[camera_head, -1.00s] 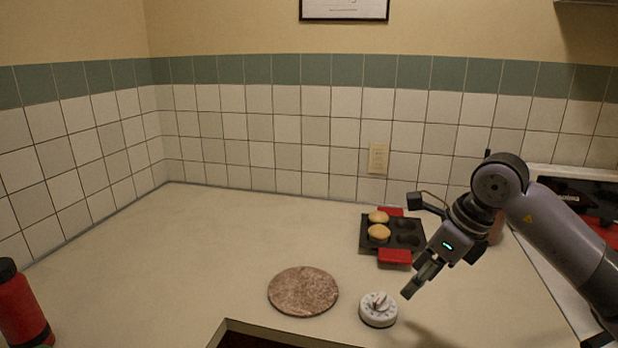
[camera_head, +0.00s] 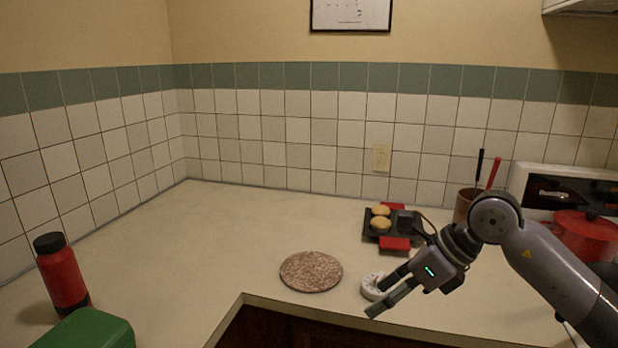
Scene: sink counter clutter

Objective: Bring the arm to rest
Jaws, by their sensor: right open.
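My right gripper (camera_head: 372,297) is open and empty in the head view, over the front part of the counter at the right. Its fingers point down and to the left. They partly cover a white kitchen timer (camera_head: 369,287) on the counter; I cannot tell whether they touch it. My right arm comes in from the lower right edge. My left gripper is not in view.
A round stone board (camera_head: 311,272) lies left of the timer. A dark muffin pan (camera_head: 377,237) with red handles and buns stands behind. A red bottle (camera_head: 63,274) and green box (camera_head: 88,330) are at left. A utensil crock (camera_head: 463,204) and red pot (camera_head: 583,235) are at right.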

